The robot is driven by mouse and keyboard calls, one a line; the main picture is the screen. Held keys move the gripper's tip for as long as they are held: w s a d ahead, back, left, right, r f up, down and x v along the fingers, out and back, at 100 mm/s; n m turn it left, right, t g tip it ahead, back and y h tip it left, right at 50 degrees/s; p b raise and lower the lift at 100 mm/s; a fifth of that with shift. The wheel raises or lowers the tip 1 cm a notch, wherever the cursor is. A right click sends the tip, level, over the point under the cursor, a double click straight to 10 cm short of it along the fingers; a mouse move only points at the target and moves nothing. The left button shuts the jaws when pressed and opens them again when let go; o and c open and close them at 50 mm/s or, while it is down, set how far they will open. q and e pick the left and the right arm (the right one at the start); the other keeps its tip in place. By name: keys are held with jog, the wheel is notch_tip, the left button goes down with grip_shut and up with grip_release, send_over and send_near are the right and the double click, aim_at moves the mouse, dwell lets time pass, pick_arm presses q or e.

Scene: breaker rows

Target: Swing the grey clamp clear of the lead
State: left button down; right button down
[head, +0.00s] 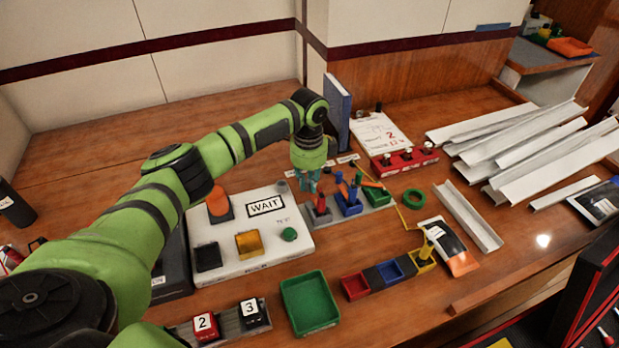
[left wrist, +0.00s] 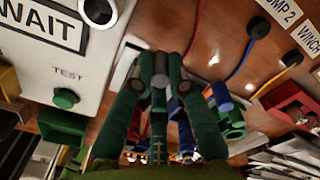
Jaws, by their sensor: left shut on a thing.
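My left gripper (head: 307,184) points down at the left end of a row of coloured breakers. It is shut on a small grey piece (left wrist: 160,78), seen between the fingers in the left wrist view, which looks like the grey clamp; the fingers hide most of it. The row has a red block (head: 319,212), a blue block (head: 348,206) and a green block (head: 377,194). In the left wrist view, a red lead (left wrist: 194,32), a blue lead (left wrist: 241,62) and a yellow lead (left wrist: 274,84) run beside the gripper. Contact between clamp and lead cannot be told. My right gripper is out of view.
A white WAIT panel (head: 270,255) with buttons stands left of the row. A green tray (head: 310,303) and small coloured bins (head: 390,270) lie in front. A green ring (head: 414,198), white channels (head: 520,150) and a red strip (head: 405,160) lie to the right.

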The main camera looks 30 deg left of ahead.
pick_arm(q)
jog(key=s+n+p, duration=0.1)
jog(key=n+p, duration=0.1)
jog(key=p, duration=0.2)
jog(key=n+p, duration=0.3)
jog(key=s+n+p, duration=0.1)
jog(key=n+p, duration=0.2)
jog(key=p, duration=0.1)
jog(key=shift+s+a+r+p, duration=0.25)
jog(key=shift+s+a+p, duration=0.05)
jog(key=shift+a, duration=0.1)
jog(key=shift+s+f+n+p, duration=0.1)
jog(key=shift+s+n+p, duration=0.15)
jog(key=shift+n+p, duration=0.55)
jog(key=shift+s+f+n+p, duration=0.1)
jog(key=shift+s+n+p, duration=0.1)
jog(key=shift+n+p, duration=0.6)
jog(key=c, duration=1.2)
grip_release()
notch_tip(320, 180, up, 12)
jog(key=shift+f, duration=0.1)
jog(key=shift+s+d, duration=0.1)
